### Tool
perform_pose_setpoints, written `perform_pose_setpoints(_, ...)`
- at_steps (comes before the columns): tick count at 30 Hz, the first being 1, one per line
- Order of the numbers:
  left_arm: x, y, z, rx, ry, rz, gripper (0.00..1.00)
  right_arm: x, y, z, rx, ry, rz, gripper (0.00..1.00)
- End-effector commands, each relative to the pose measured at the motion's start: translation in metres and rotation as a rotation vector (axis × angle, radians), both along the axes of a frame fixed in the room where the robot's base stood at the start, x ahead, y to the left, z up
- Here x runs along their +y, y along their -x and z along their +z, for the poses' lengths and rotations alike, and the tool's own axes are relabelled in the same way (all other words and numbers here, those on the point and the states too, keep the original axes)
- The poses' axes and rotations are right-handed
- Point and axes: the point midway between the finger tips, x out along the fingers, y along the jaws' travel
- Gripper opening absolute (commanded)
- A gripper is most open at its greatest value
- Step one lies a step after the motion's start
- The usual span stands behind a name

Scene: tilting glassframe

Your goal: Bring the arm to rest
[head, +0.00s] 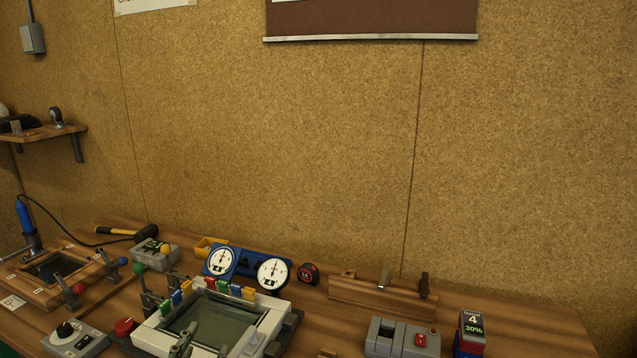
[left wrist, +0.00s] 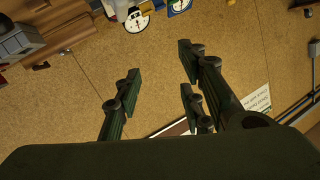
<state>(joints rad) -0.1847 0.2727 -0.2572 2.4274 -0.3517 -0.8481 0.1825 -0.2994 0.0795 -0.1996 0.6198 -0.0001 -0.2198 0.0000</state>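My left gripper (left wrist: 160,69) shows in the left wrist view with its dark green fingers spread apart. Nothing is between them; the cork wall lies behind. The glass frame (head: 262,334), a light frame around a dark pane, stands on the bench at the bottom of the head view. Coloured clips line its back edge, and its front is cut off. My right gripper is in neither view.
The wooden bench (head: 520,316) carries two dial gauges (head: 271,273), a tape measure (head: 308,274), a grey box with a red button (head: 402,336), a block marked 4 (head: 471,332) and a mallet (head: 127,233). A shelf (head: 45,132) juts out at left. The cork wall is mostly bare.

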Motion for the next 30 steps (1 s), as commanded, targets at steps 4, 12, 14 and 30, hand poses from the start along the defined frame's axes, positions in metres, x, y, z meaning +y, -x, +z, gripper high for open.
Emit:
perform_pose_setpoints(4,0.016,0.053,-0.102,0.372,0.054,0.073,0.37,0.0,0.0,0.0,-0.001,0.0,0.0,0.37)
perform_pose_setpoints(12,0.018,0.163,-0.204,0.858,0.104,0.105,0.37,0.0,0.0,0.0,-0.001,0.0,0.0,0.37)
perform_pose_setpoints(14,0.015,0.186,-0.217,0.943,0.113,0.102,0.37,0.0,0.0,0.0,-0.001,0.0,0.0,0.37)
perform_pose_setpoints(30,0.007,0.222,-0.41,1.18,0.119,0.091,0.37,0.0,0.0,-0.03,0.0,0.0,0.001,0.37)
